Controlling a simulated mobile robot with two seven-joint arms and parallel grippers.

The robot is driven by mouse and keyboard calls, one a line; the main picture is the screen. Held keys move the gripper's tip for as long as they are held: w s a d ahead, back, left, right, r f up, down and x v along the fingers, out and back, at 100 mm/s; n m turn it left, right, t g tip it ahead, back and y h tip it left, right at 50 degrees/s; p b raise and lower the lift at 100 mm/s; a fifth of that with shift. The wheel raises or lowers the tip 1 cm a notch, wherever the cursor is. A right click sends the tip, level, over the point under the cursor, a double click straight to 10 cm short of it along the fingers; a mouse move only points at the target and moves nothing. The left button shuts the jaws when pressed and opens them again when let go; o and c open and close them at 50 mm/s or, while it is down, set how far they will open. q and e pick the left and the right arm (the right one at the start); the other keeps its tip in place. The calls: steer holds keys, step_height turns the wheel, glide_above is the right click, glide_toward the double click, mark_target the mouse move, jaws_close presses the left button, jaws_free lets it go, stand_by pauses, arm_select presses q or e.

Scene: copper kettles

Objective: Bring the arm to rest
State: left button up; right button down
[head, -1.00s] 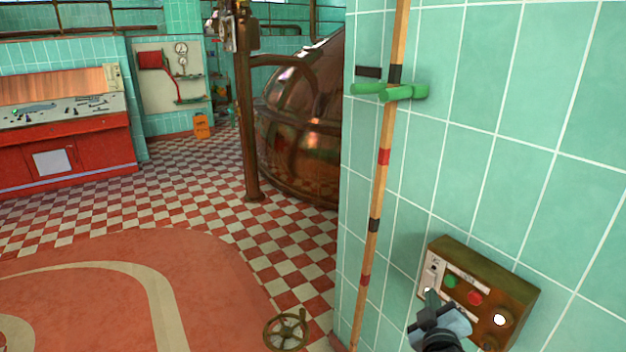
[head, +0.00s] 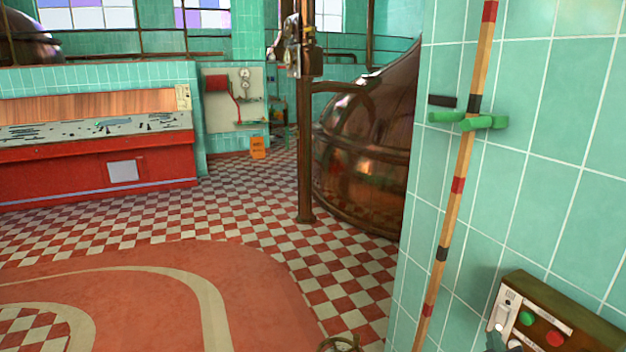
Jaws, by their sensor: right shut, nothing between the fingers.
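My right gripper (head: 497,338) shows only in part at the bottom edge of the head view, on the right. Its fingers are shut and empty. It is in front of the lower left part of a control box (head: 536,287) on the tiled wall; I cannot tell if it touches the box. The box has a green button (head: 526,318), a red button (head: 555,339) and a pale switch plate at its left. The rest of my right arm is out of view. My left gripper is not in view.
A green-tiled wall (head: 570,215) fills the right side. A banded wooden pole (head: 450,220) hangs on a green holder (head: 467,121). A handwheel (head: 340,344) shows at the bottom edge. A copper kettle (head: 365,150) and a red console (head: 65,175) stand farther off. The middle floor is clear.

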steer(key=shift+f, duration=0.1)
steer(key=s+a+f+g+y+p, duration=0.1)
steer(key=s+a+f+g+y, duration=0.1)
steer(key=s+a+f, duration=0.4)
steer(key=s+a+f+g+y+p, duration=0.1)
steer(key=s+a+f+y, duration=0.15)
steer(key=s+f, duration=0.65)
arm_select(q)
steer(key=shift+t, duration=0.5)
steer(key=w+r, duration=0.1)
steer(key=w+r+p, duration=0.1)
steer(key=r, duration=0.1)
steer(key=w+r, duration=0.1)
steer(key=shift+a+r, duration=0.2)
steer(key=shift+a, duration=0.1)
arm_select(e)
steer(key=s+a+f+m+g+y, duration=0.1)
steer(key=s+a+f, duration=0.1)
steer(key=s, duration=0.5)
steer(key=s+a+f+m+g+y, duration=0.1)
steer(key=s+a+f, duration=0.1)
steer(key=s, duration=0.6)
steer(key=s+a+f+m+g+y, duration=0.1)
steer(key=s+a+f+g+y, duration=0.1)
steer(key=s, duration=0.5)
steer(key=shift+s+a+f, duration=0.35)
steer(key=shift+a+f, duration=0.25)
steer(key=shift+f, duration=0.05)
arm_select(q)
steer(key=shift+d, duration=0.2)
